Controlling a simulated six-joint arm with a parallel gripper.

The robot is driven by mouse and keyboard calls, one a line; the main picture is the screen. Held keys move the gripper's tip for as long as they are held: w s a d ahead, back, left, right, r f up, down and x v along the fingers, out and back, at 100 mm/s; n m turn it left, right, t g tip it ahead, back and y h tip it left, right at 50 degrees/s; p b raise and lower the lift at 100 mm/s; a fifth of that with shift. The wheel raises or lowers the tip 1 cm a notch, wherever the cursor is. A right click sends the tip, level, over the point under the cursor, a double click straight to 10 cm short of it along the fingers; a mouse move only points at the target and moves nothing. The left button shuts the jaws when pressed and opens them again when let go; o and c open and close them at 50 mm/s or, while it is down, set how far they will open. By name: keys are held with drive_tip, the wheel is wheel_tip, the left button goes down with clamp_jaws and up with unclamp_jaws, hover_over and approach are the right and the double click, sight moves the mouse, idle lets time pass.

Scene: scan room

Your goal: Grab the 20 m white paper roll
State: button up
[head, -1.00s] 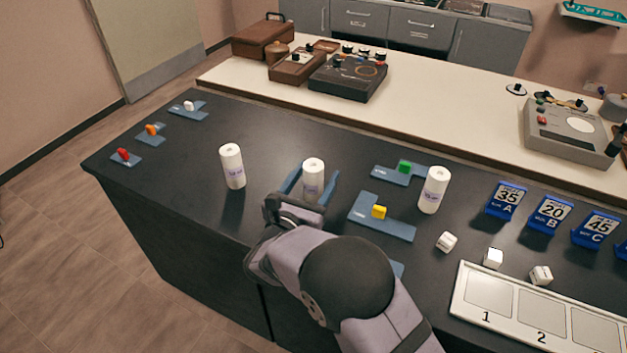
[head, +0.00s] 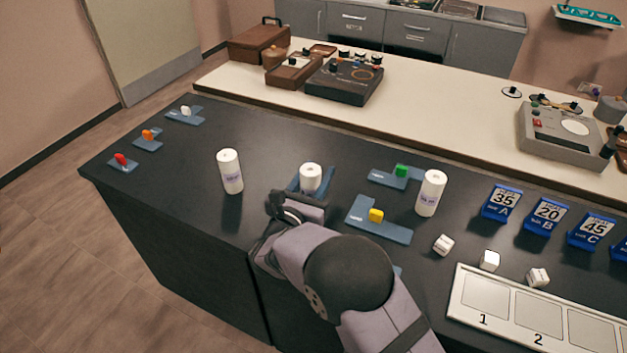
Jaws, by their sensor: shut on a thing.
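Three white paper rolls stand upright on the black counter (head: 262,143). One is at the left (head: 230,172), one in the middle (head: 311,174) and one at the right (head: 432,193). Their printed labels are too small to read, so I cannot tell which is 20 m.
Blue plates with a yellow block (head: 376,215) and a green block (head: 401,170) lie right of the held roll. White cubes (head: 443,244), blue number stands (head: 549,216) and a numbered tray (head: 456,307) are further right. Small coloured pieces (head: 147,134) lie far left.

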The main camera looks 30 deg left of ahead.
wheel_tip(320, 180, up, 10)
idle(0.6)
drive_tip(key=shift+r, duration=0.15)
